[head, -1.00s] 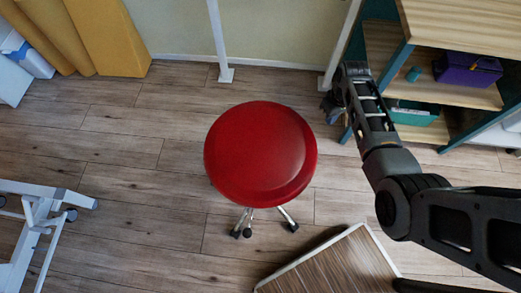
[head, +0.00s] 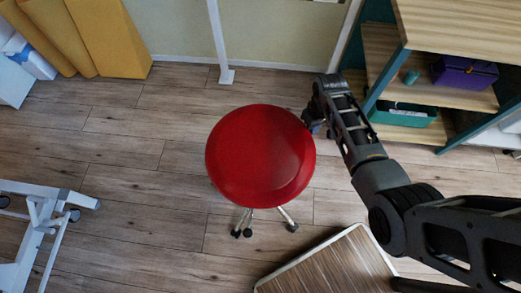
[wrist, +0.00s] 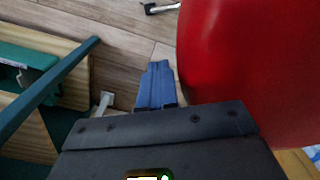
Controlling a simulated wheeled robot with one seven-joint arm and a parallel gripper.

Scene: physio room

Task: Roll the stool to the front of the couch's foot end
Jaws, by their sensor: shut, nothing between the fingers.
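The stool (head: 258,160) has a round red seat on a chrome base with dark casters. It stands upright on the wood floor in the middle of the head view. In the wrist view its red seat (wrist: 235,60) fills the right side. My gripper (head: 312,124) is at the seat's upper right edge in the head view. Its blue fingers (wrist: 156,72) are shut and empty, just beside the seat; I cannot tell whether they touch it. A white metal frame with casters (head: 38,222) at the left edge may be part of the couch; the rest is out of view.
A shelf unit (head: 455,30) with a purple box (head: 464,73) and a green bin (head: 403,114) stands at upper right. A light-edged wooden board (head: 330,268) lies below the stool. Yellow foam blocks (head: 105,38) stand at upper left. Floor (head: 140,150) left of the stool is clear.

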